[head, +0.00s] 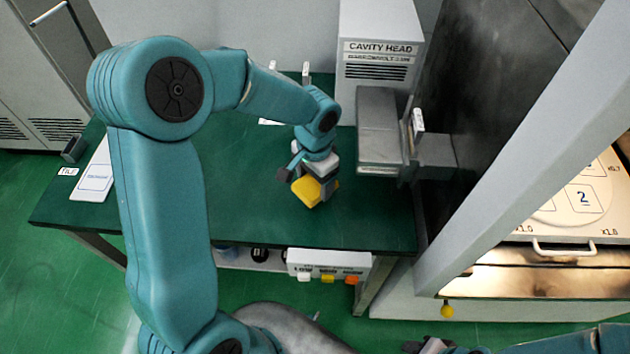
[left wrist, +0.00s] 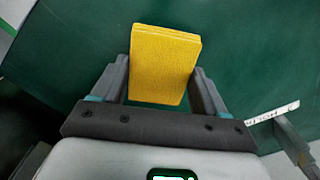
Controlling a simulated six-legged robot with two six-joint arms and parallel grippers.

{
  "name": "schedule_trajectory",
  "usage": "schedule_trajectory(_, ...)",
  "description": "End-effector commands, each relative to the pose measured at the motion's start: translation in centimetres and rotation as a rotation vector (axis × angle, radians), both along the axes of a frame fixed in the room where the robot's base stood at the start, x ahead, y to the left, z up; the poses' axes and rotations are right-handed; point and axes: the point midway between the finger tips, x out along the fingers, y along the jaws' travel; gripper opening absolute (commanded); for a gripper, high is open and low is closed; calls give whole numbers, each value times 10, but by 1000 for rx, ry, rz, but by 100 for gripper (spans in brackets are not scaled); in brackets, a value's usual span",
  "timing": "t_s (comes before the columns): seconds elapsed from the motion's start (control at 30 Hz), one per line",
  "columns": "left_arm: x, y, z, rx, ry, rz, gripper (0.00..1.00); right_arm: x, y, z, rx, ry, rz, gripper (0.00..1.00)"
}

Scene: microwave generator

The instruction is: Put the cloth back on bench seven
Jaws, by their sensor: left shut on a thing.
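The cloth (head: 306,193) is a yellow folded pad. My left gripper (head: 313,177) is shut on it above the green bench (head: 270,228). In the left wrist view, the cloth (left wrist: 165,50) stands out past the two fingers of the gripper (left wrist: 160,85), with green bench top around it. I cannot tell whether the cloth touches the bench. I see no readable seven on the bench. Part of my right arm shows at the bottom right of the head view; its gripper is at the frame's edge, and its jaws are unclear.
A grey box marked CAVITY HEAD (head: 380,60) stands at the bench's back, with a grey block (head: 380,130) before it. A white card (head: 94,178) lies at the left end. A switch box (head: 328,267) hangs below the front edge. The bench's left middle is clear.

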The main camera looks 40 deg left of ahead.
Motion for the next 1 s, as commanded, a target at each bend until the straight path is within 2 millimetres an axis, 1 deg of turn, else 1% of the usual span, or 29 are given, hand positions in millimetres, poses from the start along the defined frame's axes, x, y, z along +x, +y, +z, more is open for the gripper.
schedule_trajectory(0.03,0,0,-9,-1,3,-1,45,0,0,0,0,0,0,43)
schedule_trajectory(0.1,1,0,-15,-1,1,0,45,0,0,0,0,0,0,43)
schedule_trajectory(0.37,1,0,-16,0,-1,0,45,0,0,0,0,0,0,43)
schedule_trajectory(0.5,1,0,-21,-1,-1,0,45,0,0,-5,0,0,0,43)
schedule_trajectory(0.53,1,0,-19,-1,-1,0,83,0,0,-4,0,0,0,43)
schedule_trajectory(0.57,1,0,-19,-1,-1,0,93,0,0,-3,0,0,0,43)
schedule_trajectory(0.6,1,0,-19,-1,-1,0,99,0,0,-3,0,0,0,43)
schedule_trajectory(0.87,1,0,-18,0,-1,0,99,0,0,-2,0,0,0,43)
schedule_trajectory(0.93,1,0,-14,0,-1,0,99,0,0,2,0,0,0,43)
schedule_trajectory(1.0,2,0,-7,0,-4,0,99,0,0,0,0,-1,0,43)
